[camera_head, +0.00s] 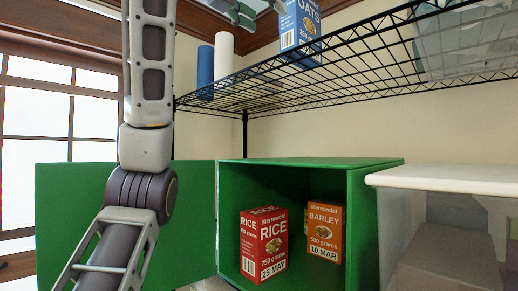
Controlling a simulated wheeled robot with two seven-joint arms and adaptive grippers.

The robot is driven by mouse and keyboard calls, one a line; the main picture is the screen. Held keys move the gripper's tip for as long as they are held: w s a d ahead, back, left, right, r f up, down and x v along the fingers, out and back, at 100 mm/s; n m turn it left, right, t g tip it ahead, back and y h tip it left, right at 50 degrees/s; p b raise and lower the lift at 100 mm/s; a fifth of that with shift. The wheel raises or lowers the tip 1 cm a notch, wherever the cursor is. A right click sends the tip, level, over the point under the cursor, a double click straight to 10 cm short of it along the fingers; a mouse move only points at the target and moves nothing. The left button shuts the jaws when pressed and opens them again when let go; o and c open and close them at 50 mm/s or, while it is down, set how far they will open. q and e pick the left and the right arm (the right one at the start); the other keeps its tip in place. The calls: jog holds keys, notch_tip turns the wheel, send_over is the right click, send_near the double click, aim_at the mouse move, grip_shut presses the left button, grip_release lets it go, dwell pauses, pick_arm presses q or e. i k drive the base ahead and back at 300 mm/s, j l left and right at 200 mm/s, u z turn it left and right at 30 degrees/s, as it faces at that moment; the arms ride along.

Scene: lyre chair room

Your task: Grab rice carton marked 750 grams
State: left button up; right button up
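The red rice carton (264,244) stands upright inside the open green box. Its front reads RICE, 750 grams and 25 MAY. An orange barley carton (324,232) marked 500 grams and 10 MAR stands to its right, a small gap apart. My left arm rises on the left, in front of the green door, and leaves by the top edge. Grey-green parts (243,13) at the top edge look like my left gripper, cut off by the frame, well above the rice carton. Whether they are open or shut is unclear. My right gripper is out of view.
The green box (385,162) has its door (197,200) swung open to the left. A black wire shelf (290,84) hangs above, bearing an oats carton (288,28), a blue roll (205,66) and a white roll (224,55). A white-lidded clear bin (440,178) stands right.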

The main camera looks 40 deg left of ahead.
aim_at(264, 231)
jog(key=u, duration=1.2)
jog(key=k, duration=0.45)
